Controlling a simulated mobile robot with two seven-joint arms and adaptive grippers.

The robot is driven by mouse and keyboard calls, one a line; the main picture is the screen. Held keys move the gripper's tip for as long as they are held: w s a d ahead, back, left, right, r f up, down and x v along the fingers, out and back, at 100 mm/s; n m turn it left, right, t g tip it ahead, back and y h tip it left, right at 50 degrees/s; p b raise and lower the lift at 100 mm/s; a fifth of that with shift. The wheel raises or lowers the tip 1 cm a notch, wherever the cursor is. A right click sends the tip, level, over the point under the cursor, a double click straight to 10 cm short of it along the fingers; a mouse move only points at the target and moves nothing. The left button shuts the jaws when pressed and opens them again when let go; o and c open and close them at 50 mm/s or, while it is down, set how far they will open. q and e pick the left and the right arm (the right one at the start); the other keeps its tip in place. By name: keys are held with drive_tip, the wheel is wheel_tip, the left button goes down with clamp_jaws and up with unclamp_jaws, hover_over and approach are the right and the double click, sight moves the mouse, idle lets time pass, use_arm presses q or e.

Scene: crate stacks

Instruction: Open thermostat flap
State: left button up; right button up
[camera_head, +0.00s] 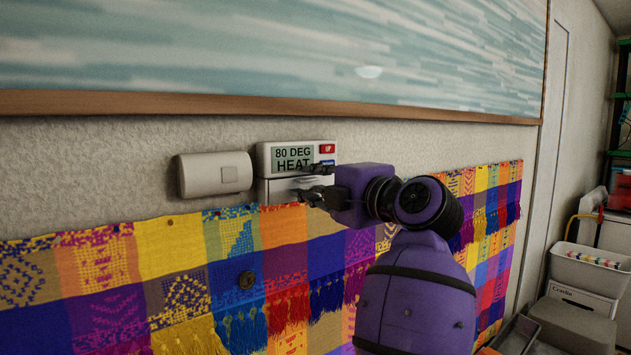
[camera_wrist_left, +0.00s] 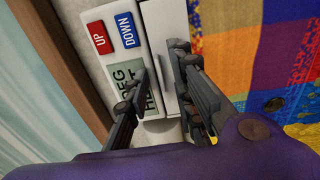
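The white thermostat (camera_head: 264,155) is on the wall, its display reading "80 DEG HEAT" with a red UP button and a blue button to the right. Its pale lower flap (camera_head: 276,190) sits below the display; I cannot tell whether it is ajar. My left gripper (camera_head: 309,182) is at the thermostat's right part, fingers apart. In the left wrist view the gripper (camera_wrist_left: 160,62) straddles the flap (camera_wrist_left: 167,30), one finger over the display side (camera_wrist_left: 131,80) and the other at the flap's outer edge. Contact is unclear. My right gripper is not in view.
A white wall box (camera_head: 205,174) is left of the thermostat. A framed picture (camera_head: 300,104) hangs above, and a colourful woven cloth (camera_head: 150,270) hangs below. A white bin (camera_head: 590,272) and shelving are at the far right.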

use_arm(q)
clamp_jaws()
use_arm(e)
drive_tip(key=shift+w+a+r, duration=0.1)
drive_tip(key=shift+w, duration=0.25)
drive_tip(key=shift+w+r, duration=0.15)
